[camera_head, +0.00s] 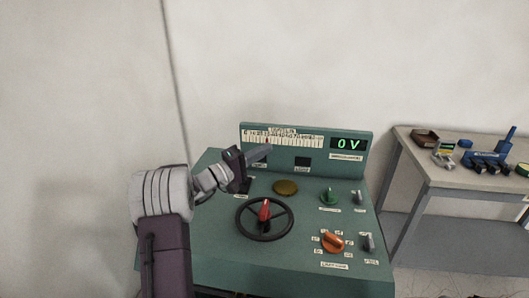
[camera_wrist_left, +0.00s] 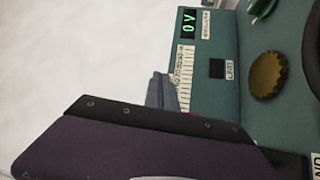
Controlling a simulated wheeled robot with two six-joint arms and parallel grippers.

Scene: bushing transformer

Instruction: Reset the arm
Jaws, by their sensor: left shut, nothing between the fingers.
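My left arm comes in from the lower left in the head view. Its gripper (camera_head: 262,152) is shut and empty, above the back left part of the green control console (camera_head: 225,260), in front of the scale panel. In the left wrist view the shut fingers (camera_wrist_left: 160,90) point toward the scale strip (camera_wrist_left: 184,75). I cannot tell whether they touch the panel. The display (camera_head: 348,144) reads 0 V. The black handwheel (camera_head: 264,236) with a red grip (camera_head: 264,211) is right of and below the gripper. My right gripper is not in view.
The console carries a brass round knob (camera_head: 285,187), a green knob (camera_head: 328,196), an orange knob (camera_head: 333,241) and grey switches (camera_head: 368,242). A side table (camera_head: 450,180) with tools stands at right. A bare wall (camera_head: 80,100) is behind; the space above the console is free.

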